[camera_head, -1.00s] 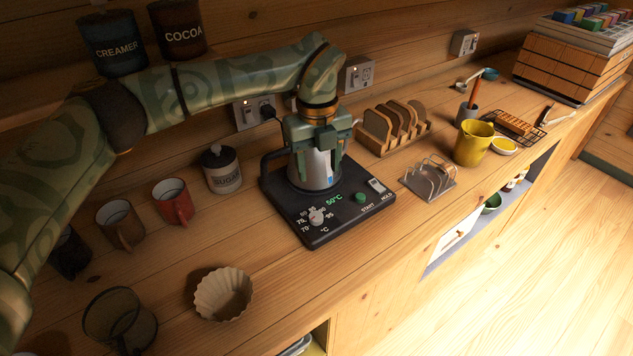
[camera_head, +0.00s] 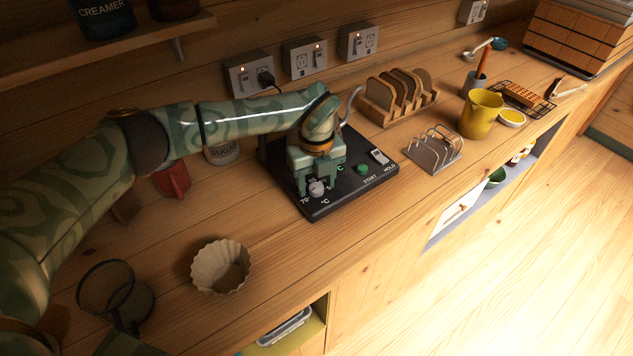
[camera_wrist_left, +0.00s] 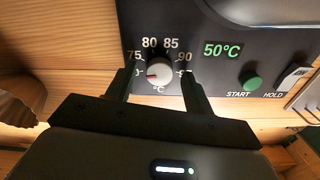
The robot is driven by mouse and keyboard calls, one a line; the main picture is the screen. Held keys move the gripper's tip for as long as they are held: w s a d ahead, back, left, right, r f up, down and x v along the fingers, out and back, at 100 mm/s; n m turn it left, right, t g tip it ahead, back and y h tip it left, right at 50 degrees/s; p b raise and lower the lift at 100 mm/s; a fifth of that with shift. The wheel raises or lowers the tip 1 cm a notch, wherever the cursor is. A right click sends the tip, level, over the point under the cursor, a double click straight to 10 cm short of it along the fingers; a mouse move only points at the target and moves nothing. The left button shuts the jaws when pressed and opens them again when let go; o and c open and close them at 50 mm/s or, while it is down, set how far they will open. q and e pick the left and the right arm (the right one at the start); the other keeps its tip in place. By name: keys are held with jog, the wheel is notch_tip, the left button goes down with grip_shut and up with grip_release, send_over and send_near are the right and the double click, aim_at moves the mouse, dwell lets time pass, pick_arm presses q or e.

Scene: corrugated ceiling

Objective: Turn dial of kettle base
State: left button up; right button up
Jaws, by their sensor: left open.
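The black kettle base (camera_head: 345,197) sits on the wooden counter. Its white dial (camera_head: 316,188) is at the front left. In the wrist view the dial (camera_wrist_left: 159,72) has a red mark pointing left, near the lowest printed number, and the green display (camera_wrist_left: 222,49) reads 50°C. My left gripper (camera_head: 318,185) is open and points down over the dial. In the wrist view its fingers (camera_wrist_left: 158,84) stand on either side of the dial with gaps. The kettle is mostly hidden behind my left arm. My right gripper is not in view.
A green START button (camera_head: 363,169) and a HOLD switch (camera_head: 379,156) are right of the dial. A metal rack (camera_head: 433,152) and yellow jug (camera_head: 481,114) stand farther right. A scalloped bowl (camera_head: 221,267) is front left; the counter between it and the base is clear.

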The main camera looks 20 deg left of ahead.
pick_arm(q)
jog(key=shift+f, duration=0.15)
jog(key=c, duration=1)
